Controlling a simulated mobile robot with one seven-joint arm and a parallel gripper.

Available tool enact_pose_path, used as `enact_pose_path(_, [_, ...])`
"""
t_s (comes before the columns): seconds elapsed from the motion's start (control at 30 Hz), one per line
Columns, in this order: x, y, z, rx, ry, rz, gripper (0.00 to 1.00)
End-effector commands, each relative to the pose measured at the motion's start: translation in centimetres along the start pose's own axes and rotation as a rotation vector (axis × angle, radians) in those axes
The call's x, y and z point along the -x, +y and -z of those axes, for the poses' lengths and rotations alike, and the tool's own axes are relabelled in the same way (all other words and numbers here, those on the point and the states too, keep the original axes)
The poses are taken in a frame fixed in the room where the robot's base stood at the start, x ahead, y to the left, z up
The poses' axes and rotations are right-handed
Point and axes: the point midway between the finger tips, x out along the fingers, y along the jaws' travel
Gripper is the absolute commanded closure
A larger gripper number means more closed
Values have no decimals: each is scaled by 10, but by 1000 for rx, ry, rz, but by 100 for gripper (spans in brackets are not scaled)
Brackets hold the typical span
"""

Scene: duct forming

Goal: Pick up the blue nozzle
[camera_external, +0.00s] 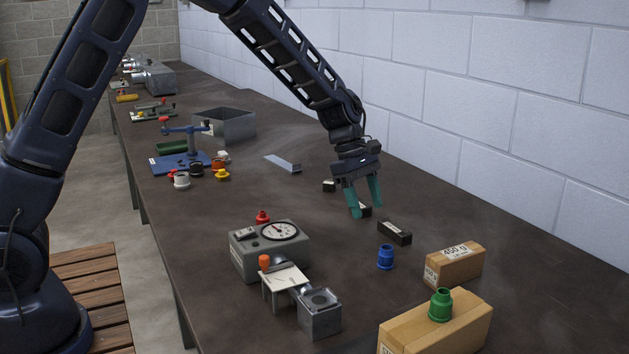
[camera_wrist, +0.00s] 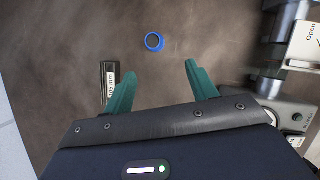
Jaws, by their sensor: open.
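The blue nozzle (camera_external: 386,257) stands on the dark table, between a black labelled block and a cardboard box. In the wrist view the blue nozzle (camera_wrist: 154,42) shows from above as a blue ring with a dark opening, ahead of the fingertips and roughly centred between them. My gripper (camera_external: 364,198) has teal fingers that point down over the table. It is open and empty, up and to the left of the nozzle in the external view. In the wrist view my gripper (camera_wrist: 160,74) has its two fingers spread apart.
A black block (camera_external: 394,232) lies close to the nozzle. A cardboard box (camera_external: 455,264) stands to its right, and a green nozzle (camera_external: 440,305) sits on another box (camera_external: 400,337). A grey dial gauge (camera_external: 270,250) and a metal block (camera_external: 319,315) stand to the left.

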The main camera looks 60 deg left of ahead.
Motion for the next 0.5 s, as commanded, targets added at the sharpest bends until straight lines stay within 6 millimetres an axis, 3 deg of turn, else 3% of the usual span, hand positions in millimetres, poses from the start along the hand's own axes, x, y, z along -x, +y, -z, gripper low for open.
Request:
enact_pose_path(0.33, [-28, 7, 4, 50, -4, 7, 43])
enact_pose_path(0.5, [-52, 7, 4, 49, -3, 7, 43])
